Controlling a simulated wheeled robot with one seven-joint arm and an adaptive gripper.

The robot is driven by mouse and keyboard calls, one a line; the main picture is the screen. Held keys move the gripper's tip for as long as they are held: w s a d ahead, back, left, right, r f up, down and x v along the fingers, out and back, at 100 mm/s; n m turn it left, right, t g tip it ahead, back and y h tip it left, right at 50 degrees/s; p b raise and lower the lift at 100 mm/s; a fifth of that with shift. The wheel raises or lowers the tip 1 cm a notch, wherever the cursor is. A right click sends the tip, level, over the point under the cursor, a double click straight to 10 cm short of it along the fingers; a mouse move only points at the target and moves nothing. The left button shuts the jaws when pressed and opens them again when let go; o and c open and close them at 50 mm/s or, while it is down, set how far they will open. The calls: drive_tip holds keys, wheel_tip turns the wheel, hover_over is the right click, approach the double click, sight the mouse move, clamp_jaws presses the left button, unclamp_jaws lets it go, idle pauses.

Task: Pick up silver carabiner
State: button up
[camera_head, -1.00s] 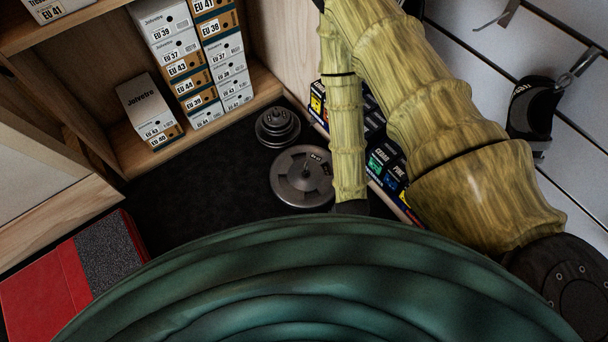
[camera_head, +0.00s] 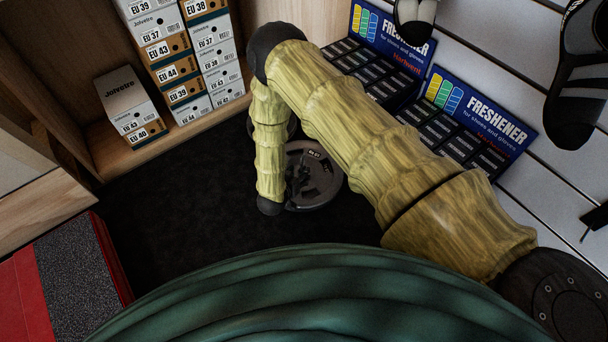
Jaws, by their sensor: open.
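No silver carabiner can be made out in the camera_head view. My yellow, bamboo-textured arm rises from the lower right, bends at a dark elbow at the top and hangs down left of centre. Its lower end has a dark cap. A small dark shape beside that cap, in front of the weight plate, appears to be my gripper (camera_head: 297,190). It is small and dark against the plate, so its fingers are hard to make out. I see nothing held in it.
A grey weight plate (camera_head: 327,178) lies on the dark floor (camera_head: 185,215). Freshener displays (camera_head: 487,122) stand by the slatted wall at right. A red and grey pad (camera_head: 75,265) is lower left. Dark gear (camera_head: 577,75) hangs upper right.

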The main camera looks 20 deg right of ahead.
sight(301, 169)
drive_tip(key=w+a+f+b, duration=0.1)
drive_tip(key=f+b, duration=0.1)
drive_tip(key=w+a+f+m+h+b, duration=0.1)
drive_tip(key=f, duration=0.1)
drive_tip(key=w+a+f+m+h+b, duration=0.1)
drive_tip(key=w+f+b, duration=0.1)
drive_tip(key=shift+a+b, duration=0.1)
drive_tip(key=shift+b, duration=0.2)
drive_tip(key=shift+w+a+f+m+h+b, duration=0.4)
drive_tip(key=shift+h+b, duration=0.1)
drive_tip(key=shift+b, duration=0.1)
drive_tip(key=shift+b+x, duration=1)
drive_tip(key=shift+x, duration=1.8)
drive_tip(key=b+x, duration=0.1)
drive_tip(key=x, duration=0.1)
drive_tip(key=b+x, duration=0.1)
drive_tip(key=x, duration=0.1)
drive_tip(key=shift+s+d+f+b, duration=0.25)
drive_tip(key=shift+s+b, duration=0.05)
drive_tip(key=shift+b, duration=0.05)
drive_tip(key=shift+w+d, duration=0.25)
drive_tip(key=shift+d, duration=0.05)
clamp_jaws()
